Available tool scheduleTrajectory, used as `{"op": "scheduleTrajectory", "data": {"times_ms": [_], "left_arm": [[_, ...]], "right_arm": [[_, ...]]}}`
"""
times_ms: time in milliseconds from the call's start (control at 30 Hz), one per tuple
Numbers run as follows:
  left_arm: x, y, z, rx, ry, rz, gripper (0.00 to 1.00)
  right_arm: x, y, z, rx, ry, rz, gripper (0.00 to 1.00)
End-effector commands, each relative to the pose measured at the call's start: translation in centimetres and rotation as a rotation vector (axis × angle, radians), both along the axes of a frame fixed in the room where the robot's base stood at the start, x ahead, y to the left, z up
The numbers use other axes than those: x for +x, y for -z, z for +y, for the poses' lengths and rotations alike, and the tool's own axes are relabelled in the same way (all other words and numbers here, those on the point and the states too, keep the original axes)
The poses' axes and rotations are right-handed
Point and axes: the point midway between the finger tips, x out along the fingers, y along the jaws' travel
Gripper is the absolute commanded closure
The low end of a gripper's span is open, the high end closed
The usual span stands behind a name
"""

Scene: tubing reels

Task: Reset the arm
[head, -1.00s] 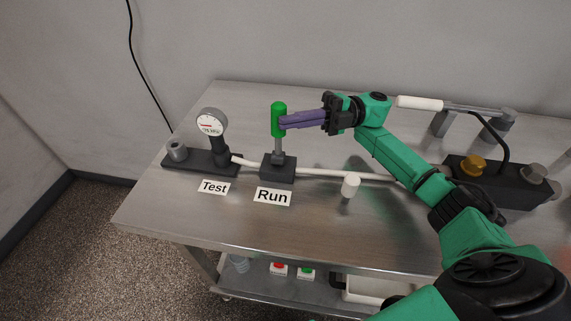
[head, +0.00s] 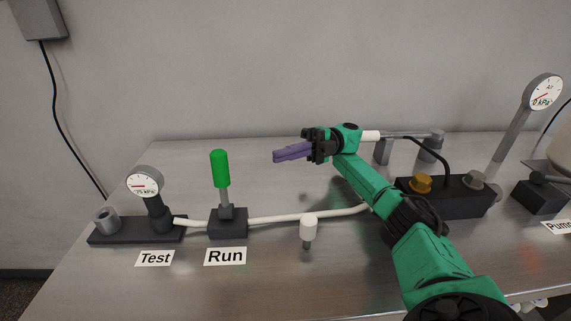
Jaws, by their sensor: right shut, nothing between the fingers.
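My right gripper (head: 292,153) has purple fingers, shut with nothing between them. It is above the back middle of the table, pointing left, clear of the green-handled valve (head: 220,170). My green right arm (head: 368,185) reaches in from the lower right and hides part of the table and the white tube. My left gripper is not in view.
A gauge (head: 144,183) on a dark base stands at left behind the "Test" label (head: 154,258). A white tube (head: 285,216) runs right from the valve. A white-capped post (head: 308,229) stands in front. A dark box with a brass knob (head: 421,184) and another gauge (head: 543,91) are at right.

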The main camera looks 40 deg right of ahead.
Motion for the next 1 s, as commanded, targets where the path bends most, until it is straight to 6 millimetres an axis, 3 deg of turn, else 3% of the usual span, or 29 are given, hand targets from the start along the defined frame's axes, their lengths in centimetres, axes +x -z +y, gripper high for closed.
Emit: {"op": "scheduleTrajectory", "data": {"times_ms": [633, 733, 900, 1000], "left_arm": [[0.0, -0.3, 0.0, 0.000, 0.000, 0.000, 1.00], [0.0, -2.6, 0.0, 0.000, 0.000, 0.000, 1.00], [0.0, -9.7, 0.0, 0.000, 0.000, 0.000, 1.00], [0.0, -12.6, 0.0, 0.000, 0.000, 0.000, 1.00]], "right_arm": [[0.0, -0.5, -0.4, 0.000, -0.001, 0.000, 1.00], [0.0, -2.8, -0.4, 0.000, -0.001, -0.001, 1.00], [0.0, -9.8, -0.4, 0.000, -0.001, -0.001, 1.00], [0.0, -12.7, -0.4, 0.000, -0.001, 0.000, 1.00]]}}
